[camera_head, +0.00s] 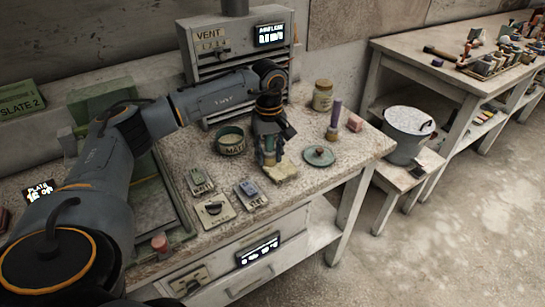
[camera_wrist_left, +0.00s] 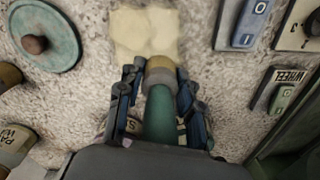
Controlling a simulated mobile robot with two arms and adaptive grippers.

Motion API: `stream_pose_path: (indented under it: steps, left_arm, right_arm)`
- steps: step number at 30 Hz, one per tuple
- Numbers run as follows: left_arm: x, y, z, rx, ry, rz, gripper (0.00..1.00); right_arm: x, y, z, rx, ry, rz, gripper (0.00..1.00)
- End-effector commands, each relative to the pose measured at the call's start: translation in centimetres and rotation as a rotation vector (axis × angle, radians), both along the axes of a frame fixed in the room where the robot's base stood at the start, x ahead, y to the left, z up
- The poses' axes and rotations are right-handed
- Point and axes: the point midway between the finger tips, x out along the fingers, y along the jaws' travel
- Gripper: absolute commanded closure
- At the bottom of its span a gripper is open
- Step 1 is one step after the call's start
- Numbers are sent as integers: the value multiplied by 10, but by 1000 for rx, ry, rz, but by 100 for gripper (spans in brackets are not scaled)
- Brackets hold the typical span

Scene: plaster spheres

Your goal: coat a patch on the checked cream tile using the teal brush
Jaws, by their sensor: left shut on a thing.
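My left gripper (camera_head: 268,158) is shut on the teal brush (camera_wrist_left: 160,115), pointing down over the table. The brush shows best in the left wrist view, with its pale collar and tan tip at the tile's near edge. The cream tile (camera_head: 285,172) lies flat on the speckled tabletop; in the left wrist view (camera_wrist_left: 145,30) it is a pale yellowish square with uneven edges. I cannot tell whether the tip touches it, and no check pattern is clear. My right gripper is not in view.
A dark tin with pale contents (camera_head: 231,140) stands left of the gripper, a round teal lid (camera_head: 319,157) right. A jar (camera_head: 322,96), purple-handled tool (camera_head: 335,120) and pink block (camera_head: 355,123) stand behind. Switch plates (camera_head: 214,210) lie in front. A bucket (camera_head: 408,135) stands beyond the table.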

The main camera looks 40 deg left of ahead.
Motion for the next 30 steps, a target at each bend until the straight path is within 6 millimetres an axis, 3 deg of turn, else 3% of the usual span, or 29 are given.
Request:
stream_pose_path:
  steps: [10, 20, 30]
  left_arm:
    - [1, 3, 1, -1, -1, -1, 96]
    - [-5, -12, 15, -1, -1, -2, 96]
    - [-6, -14, 12, -1, -1, -1, 96]
  right_arm:
    - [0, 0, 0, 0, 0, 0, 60]
    - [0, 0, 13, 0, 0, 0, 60]
    - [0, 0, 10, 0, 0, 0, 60]
